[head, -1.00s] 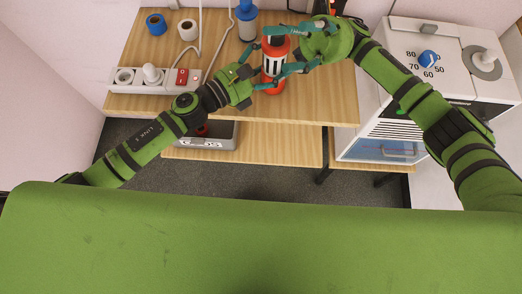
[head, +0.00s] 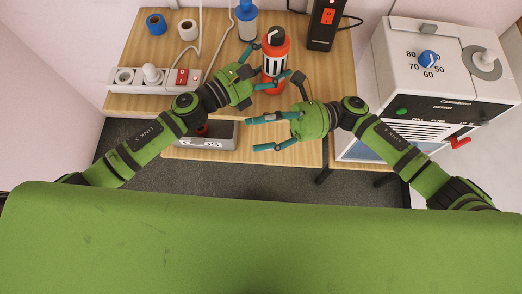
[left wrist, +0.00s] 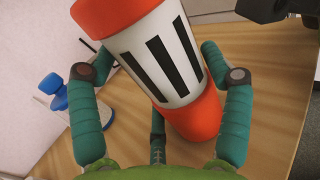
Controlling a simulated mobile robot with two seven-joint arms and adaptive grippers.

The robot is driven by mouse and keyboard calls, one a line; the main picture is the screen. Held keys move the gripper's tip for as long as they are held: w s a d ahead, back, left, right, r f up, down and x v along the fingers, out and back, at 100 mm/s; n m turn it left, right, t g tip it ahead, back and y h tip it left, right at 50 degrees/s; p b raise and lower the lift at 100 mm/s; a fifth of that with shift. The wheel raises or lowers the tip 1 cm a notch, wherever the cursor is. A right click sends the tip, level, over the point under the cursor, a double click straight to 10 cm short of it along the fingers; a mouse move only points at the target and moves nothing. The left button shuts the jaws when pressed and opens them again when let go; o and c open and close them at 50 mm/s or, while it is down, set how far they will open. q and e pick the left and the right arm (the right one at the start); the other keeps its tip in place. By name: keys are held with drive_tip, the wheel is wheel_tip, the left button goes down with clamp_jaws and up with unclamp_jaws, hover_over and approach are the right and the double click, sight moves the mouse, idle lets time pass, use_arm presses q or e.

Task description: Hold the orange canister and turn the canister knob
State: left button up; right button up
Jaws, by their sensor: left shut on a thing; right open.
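The orange canister (head: 276,78) stands on the wooden table, with a white band with black stripes and a black knob (head: 276,38) on top. The knob bears a pale mark. My left gripper (head: 264,65) is shut on the canister's body from the left, below the knob. In the left wrist view the canister (left wrist: 195,117) sits between the fingers, and its knob is out of view. My right gripper (head: 262,134) is open and empty, in front of the table's front edge and lower right of the canister, apart from it.
A blue-capped bottle (head: 247,22) stands behind the canister. A power strip (head: 150,80) and two rolls lie at left. A white machine (head: 460,88) with a blue dial stands at right. Table right of the canister is clear.

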drive_tip(key=s+f+m+t+h, duration=0.1)
drive_tip(key=s+f+t, duration=0.1)
drive_tip(key=f, duration=0.4)
drive_tip(key=s+f+m+t+h, duration=0.2)
drive_tip(key=f+t, duration=0.1)
drive_tip(key=f, duration=0.3)
drive_tip(key=shift+s+m+t, duration=0.3)
drive_tip(key=shift+s, duration=0.1)
drive_tip(key=shift+f, duration=0.1)
use_arm(q)
drive_tip(key=o, duration=1.6)
drive_tip(key=shift+o, duration=0.2)
